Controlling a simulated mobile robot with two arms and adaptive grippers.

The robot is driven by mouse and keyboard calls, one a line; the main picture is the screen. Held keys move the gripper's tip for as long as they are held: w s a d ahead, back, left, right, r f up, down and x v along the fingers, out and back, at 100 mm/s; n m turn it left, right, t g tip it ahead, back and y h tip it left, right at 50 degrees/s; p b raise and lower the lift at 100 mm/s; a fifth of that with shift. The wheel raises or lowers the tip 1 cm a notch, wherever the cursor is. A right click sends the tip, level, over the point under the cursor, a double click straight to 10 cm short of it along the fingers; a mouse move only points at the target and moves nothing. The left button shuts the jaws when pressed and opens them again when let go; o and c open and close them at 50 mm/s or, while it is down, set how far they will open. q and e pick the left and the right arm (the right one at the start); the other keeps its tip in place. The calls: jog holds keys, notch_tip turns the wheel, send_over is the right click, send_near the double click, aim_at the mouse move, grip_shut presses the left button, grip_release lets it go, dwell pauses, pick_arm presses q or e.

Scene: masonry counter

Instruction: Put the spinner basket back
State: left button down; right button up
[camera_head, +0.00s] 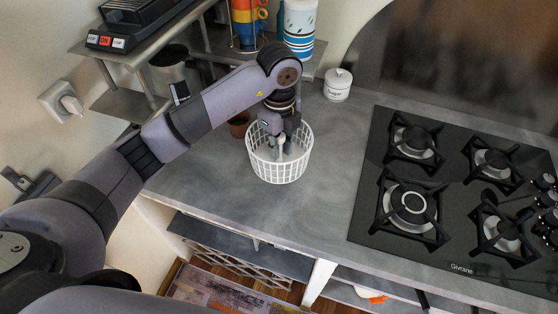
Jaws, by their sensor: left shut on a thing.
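The spinner basket (279,171) is a white, round, slotted basket at the back left of the grey counter, left of the hob. My left arm comes in from the left and reaches down over it. My left gripper (281,146) points down inside the basket and is shut on a part of it near the middle. The fingertips are partly hidden by the gripper body and the basket wall. I cannot tell whether the basket rests on the counter or hangs just above it. My right gripper is not in view.
A black gas hob (452,200) fills the counter's right side. A small white lidded jar (337,85) stands behind the basket. A brown pot (239,124) stands close to its left. A metal shelf (130,101) with cups stands at the back left. The counter (250,215) in front is clear.

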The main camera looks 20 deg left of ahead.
pick_arm(q)
notch_tip(320, 180, down, 6)
jog(key=shift+f+p, duration=0.1)
jog(key=shift+p, duration=0.55)
jog(key=shift+f, duration=0.2)
jog(key=shift+f, duration=0.2)
jog(key=c, duration=1.6)
grip_release()
jog(key=shift+o, duration=0.2)
jog(key=shift+r, duration=0.15)
